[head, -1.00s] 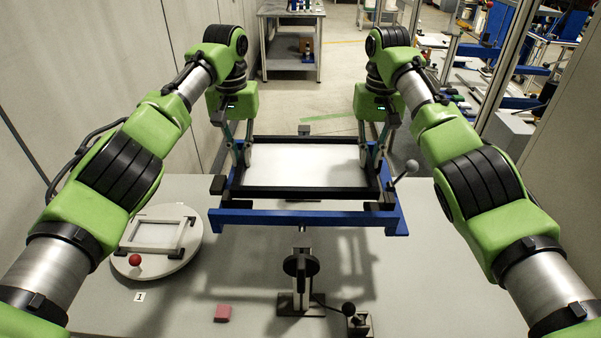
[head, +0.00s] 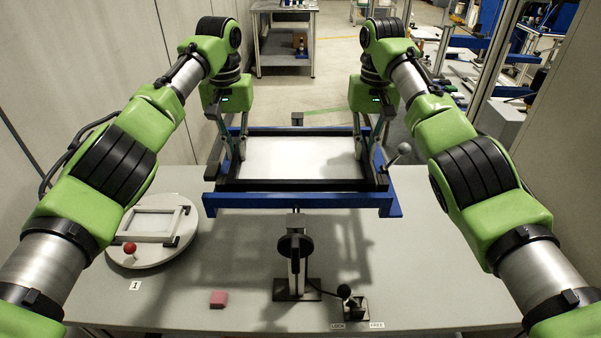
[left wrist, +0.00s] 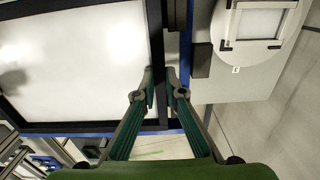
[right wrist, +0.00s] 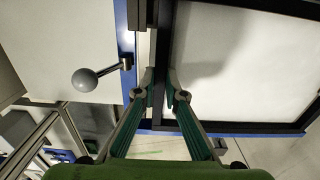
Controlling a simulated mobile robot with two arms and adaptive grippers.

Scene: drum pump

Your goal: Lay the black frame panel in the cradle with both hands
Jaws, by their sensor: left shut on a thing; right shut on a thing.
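The black frame panel (head: 300,185), black-rimmed with a white middle, lies level over the blue cradle (head: 300,201) in the head view. My left gripper (head: 241,152) is shut on the panel's left rim; the left wrist view shows its fingertips (left wrist: 163,92) on either side of the black bar. My right gripper (head: 362,155) is shut on the right rim, its fingertips (right wrist: 161,92) around the bar in the right wrist view. The cradle's blue rails show around the panel. I cannot tell whether the panel rests fully on the cradle.
A grey ball-ended handle (head: 404,149) sticks out at the cradle's right. On the table (head: 420,260) are a round white turntable (head: 118,252) with a small frame and red knob, a pink block (head: 218,299) and a black lever (head: 344,291). The front right of the table is clear.

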